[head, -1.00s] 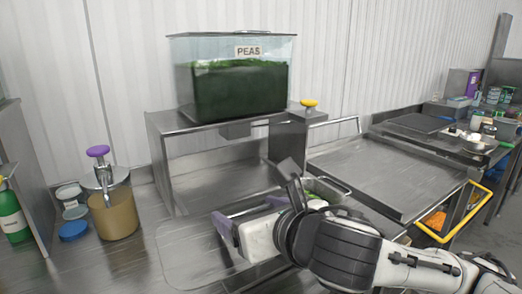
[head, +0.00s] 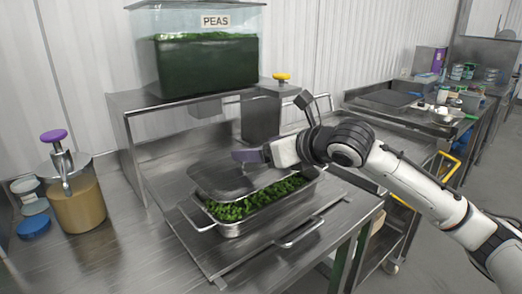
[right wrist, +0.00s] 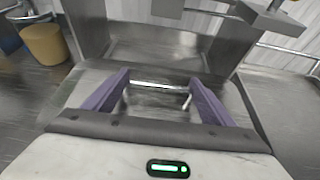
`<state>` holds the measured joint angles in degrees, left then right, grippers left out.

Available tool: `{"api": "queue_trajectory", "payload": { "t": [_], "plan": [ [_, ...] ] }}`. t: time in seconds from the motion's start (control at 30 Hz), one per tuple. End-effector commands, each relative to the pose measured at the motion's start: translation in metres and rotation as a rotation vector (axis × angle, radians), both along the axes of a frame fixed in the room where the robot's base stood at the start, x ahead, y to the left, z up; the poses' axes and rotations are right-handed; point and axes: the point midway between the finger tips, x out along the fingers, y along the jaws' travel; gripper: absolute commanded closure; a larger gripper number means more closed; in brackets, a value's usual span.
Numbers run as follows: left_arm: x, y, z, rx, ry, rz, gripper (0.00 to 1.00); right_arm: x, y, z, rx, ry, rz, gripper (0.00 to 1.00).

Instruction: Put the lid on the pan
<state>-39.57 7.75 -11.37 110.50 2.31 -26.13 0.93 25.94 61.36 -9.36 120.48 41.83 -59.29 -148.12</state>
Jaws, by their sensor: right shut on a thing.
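The metal pan (head: 232,229) holds green peas (head: 262,199) and stands on the steel counter below the pea dispenser. The grey metal lid (head: 222,180) is over the back left part of the pan, leaving peas uncovered along the front and right. Whether it touches the rim is unclear. My right gripper (head: 246,156), with purple fingers, is shut on the lid from above. In the right wrist view its fingers (right wrist: 160,88) flank the lid's bar handle (right wrist: 158,86). My left gripper is not in view.
A clear bin of peas (head: 207,62) sits on a steel stand behind the pan. A dispenser with a purple knob (head: 77,200) and small tubs (head: 33,227) stand at the left. A flat metal piece with a handle (head: 300,233) lies in front of the pan.

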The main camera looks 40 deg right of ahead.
Motion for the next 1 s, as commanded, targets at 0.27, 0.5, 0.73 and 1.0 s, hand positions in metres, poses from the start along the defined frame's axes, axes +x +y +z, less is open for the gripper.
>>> {"api": "queue_trajectory", "payload": {
  "t": [0.27, 0.5, 0.73, 1.0],
  "plan": [
    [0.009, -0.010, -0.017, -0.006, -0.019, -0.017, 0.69, 0.000, 0.001, -0.026, 0.002, -0.005, 0.001, 0.56],
    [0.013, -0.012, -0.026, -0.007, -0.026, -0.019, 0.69, 0.000, 0.001, -0.039, 0.001, -0.005, 0.001, 0.56],
    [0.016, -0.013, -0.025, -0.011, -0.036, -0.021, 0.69, 0.000, 0.000, -0.043, 0.000, -0.005, 0.000, 0.56],
    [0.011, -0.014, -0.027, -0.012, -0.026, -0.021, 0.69, 0.000, 0.000, -0.043, 0.000, -0.004, 0.000, 0.56]
  ]
}}
